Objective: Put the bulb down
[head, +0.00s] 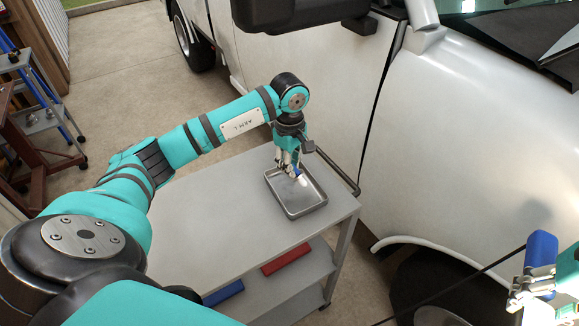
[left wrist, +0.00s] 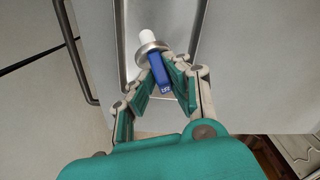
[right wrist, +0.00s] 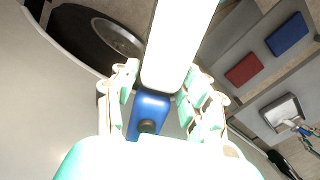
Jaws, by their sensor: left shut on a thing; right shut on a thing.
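The bulb (head: 302,181) has a white tip, a metal collar and a blue base. It also shows in the left wrist view (left wrist: 147,38), tilted with its tip away from the gripper. My left gripper (head: 289,166) is shut on the blue base, over the metal tray (head: 307,212) on the cart. I cannot tell whether the bulb touches the tray floor. My right gripper (head: 535,279) is at the right edge, shut on a blue work lamp (head: 541,249). In the right wrist view the lamp has a bright white bar (right wrist: 176,40).
The tray is at the far right corner of the grey cart (head: 205,225), whose top is otherwise clear. A red box (head: 286,259) and a blue box (head: 223,293) lie on its lower shelf. The white pickup (head: 480,130) stands close on the right.

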